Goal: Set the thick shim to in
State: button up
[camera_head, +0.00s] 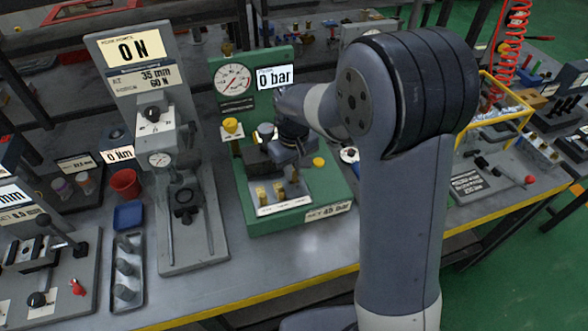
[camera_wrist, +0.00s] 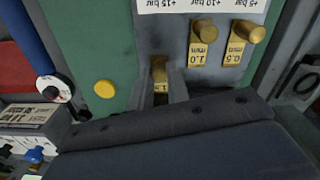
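The green valve block (camera_head: 325,190) stands on the bench with its gauge and a "0 bar" display (camera_head: 274,77). Brass shim tabs (camera_head: 279,191) show at its front, below my gripper (camera_head: 284,160). In the wrist view, inverted, the tabs marked 1.0 (camera_wrist: 202,45) and 0.5 (camera_wrist: 240,42) stand out beside a third brass tab (camera_wrist: 160,76), under the +15 bar label, probably the thick shim. My gripper's fingers (camera_wrist: 161,92) lie on both sides of this third tab. Its marking is mostly hidden. I cannot tell whether the fingers touch it.
A yellow knob (camera_wrist: 104,89) sits on the green plate. A press stand (camera_head: 190,220) with a "0 N" display is close on the left. A blue tray (camera_head: 128,215) and red cup (camera_head: 124,183) lie further left.

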jog(key=o, duration=0.4)
notch_tip(320, 180, up, 11)
jog(key=shift+f, duration=0.1)
dwell(0.4)
